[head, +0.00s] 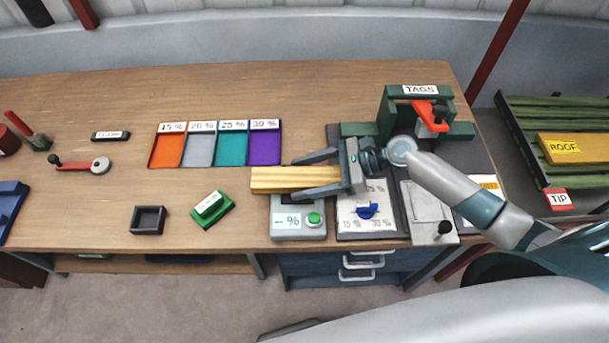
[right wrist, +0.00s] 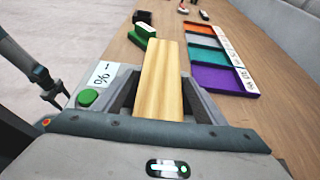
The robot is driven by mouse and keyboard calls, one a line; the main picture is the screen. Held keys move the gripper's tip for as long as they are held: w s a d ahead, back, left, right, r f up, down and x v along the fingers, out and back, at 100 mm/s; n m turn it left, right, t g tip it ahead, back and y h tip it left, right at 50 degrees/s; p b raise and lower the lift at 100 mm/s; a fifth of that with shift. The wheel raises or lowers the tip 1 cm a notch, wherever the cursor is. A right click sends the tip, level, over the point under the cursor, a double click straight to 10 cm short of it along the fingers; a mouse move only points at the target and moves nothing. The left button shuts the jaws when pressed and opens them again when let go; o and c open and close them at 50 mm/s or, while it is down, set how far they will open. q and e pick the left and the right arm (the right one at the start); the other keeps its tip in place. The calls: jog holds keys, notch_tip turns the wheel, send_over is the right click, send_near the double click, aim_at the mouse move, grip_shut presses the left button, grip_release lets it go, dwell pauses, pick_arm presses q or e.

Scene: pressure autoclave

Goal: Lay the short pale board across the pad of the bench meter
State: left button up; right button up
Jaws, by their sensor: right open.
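The short pale board (head: 282,180) lies level, its long side running left to right, over the back part of the bench meter (head: 290,233). It covers the meter's pad, and its left end sticks out past the meter. My right gripper (head: 312,176) is open, with one finger along each long side of the board. In the right wrist view the board (right wrist: 160,85) lies between the two fingers with small gaps.
Orange, grey, teal and purple trays (head: 264,147) stand behind and left of the board. A green block (head: 212,210) and a small dark open box (head: 148,220) lie to the left. A dial panel (head: 372,223) adjoins the meter on the right. A green TAGS stand (head: 394,98) is behind.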

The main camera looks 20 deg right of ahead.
jog(key=shift+r, duration=0.15)
jog(key=shift+s+d+b, duration=0.15)
jog(key=shift+d+b, duration=0.3)
jog(key=shift+b, duration=0.1)
jog(key=s+d+b, duration=0.1)
jog(key=d, duration=0.2)
jog(key=s+d+b, duration=0.1)
jog(key=d, duration=0.3)
jog(key=s+d+b, duration=0.1)
jog(key=d+b, duration=0.1)
jog(key=d, duration=0.1)
jog(key=shift+d, duration=0.2)
jog(key=shift+s+d+r, duration=0.2)
jog(key=shift+d, duration=0.45)
dwell(1.0)
